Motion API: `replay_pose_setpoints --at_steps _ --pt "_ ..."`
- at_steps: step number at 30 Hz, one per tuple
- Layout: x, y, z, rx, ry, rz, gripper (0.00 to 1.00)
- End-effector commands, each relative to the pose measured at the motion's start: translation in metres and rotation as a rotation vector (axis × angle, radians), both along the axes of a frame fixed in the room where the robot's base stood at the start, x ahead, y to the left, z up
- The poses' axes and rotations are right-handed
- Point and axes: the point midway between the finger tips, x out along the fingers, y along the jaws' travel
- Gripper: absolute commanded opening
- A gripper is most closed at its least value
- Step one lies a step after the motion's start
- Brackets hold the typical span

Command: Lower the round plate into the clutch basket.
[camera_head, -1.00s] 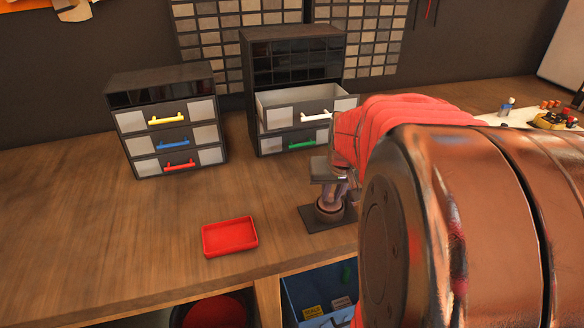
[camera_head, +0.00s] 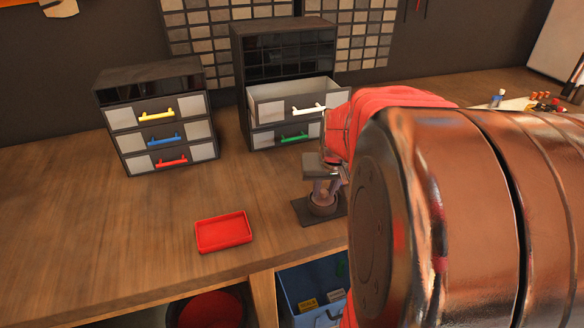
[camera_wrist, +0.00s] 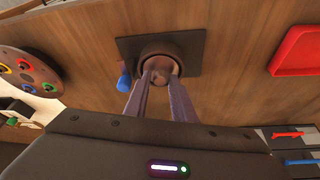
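The clutch basket (camera_wrist: 160,47) is a dark brown round cup on a black square base (camera_wrist: 191,48). It stands upright on the bench, and in the head view the basket (camera_head: 322,209) is right of the red tray. My gripper (camera_wrist: 161,75) points down at it, its fingertips at or just above the basket's mouth. The fingers stand a little apart. A small brownish round shape shows between the tips. I cannot tell whether it is the round plate or the basket's inside, nor whether the fingers press on it. In the head view my arm hides part of the gripper.
A red tray (camera_head: 223,232) lies left of the basket. Drawer cabinets (camera_head: 160,116) stand behind, one with an open drawer (camera_head: 290,98). In the wrist view a blue object (camera_wrist: 124,80) is close beside the base, and a round board with coloured rings (camera_wrist: 28,72) lies left.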

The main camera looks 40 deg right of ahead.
Motion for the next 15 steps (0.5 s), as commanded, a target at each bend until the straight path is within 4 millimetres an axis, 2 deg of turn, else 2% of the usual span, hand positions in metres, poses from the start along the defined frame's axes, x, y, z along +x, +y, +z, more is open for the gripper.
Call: replay_pose_setpoints --at_steps 6,15 --pt "0.0001 0.0002 0.0002 0.0 0.0 0.0 0.38" --pt "-0.0003 0.0006 0.0014 0.0 0.0 0.001 0.38"
